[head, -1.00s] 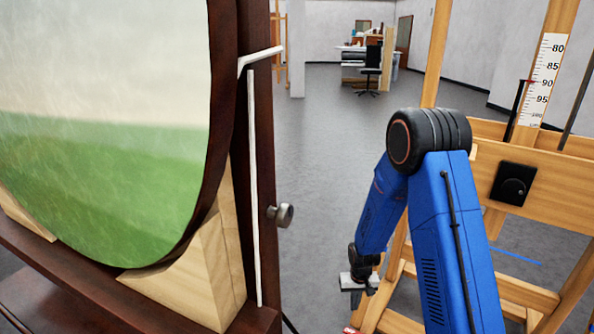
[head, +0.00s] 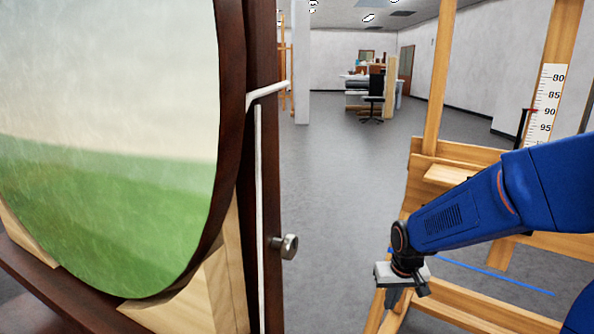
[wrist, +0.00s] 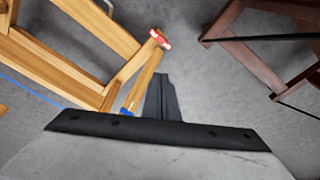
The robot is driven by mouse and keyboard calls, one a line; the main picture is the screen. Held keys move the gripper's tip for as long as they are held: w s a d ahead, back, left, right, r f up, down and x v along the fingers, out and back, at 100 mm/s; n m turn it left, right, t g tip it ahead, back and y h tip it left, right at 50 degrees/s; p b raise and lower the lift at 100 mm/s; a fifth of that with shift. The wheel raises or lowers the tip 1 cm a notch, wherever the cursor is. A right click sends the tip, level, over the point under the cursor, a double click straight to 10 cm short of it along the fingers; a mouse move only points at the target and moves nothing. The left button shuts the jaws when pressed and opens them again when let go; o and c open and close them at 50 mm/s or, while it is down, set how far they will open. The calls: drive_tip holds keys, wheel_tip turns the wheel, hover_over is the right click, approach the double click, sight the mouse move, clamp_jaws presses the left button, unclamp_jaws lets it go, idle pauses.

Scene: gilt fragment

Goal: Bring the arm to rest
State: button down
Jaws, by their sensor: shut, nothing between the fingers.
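My gripper (head: 402,296) hangs at the end of my blue arm in the lower right of the head view, in front of the light wooden easel. In the wrist view its dark fingers (wrist: 161,98) are together with nothing between them, over grey floor. A big round painting (head: 105,150) of green field and pale sky stands on a dark wooden easel (head: 262,200) at the left, apart from my gripper.
The light wooden easel (head: 432,90) with a number scale (head: 546,105) stands close behind my arm; its legs (wrist: 75,55) show in the wrist view. The grey floor (head: 335,190) between the easels is clear. A metal knob (head: 289,246) juts from the dark easel. A desk and chair (head: 374,92) stand far back.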

drive_tip(key=s+d+r+t, duration=0.1)
drive_tip(key=s+r, duration=0.6)
drive_tip(key=s, duration=0.5)
drive_tip(key=s+d+r+t, duration=0.1)
drive_tip(key=s+d+r, duration=0.1)
drive_tip(key=s+r, duration=0.5)
drive_tip(key=shift+s, duration=2.45)
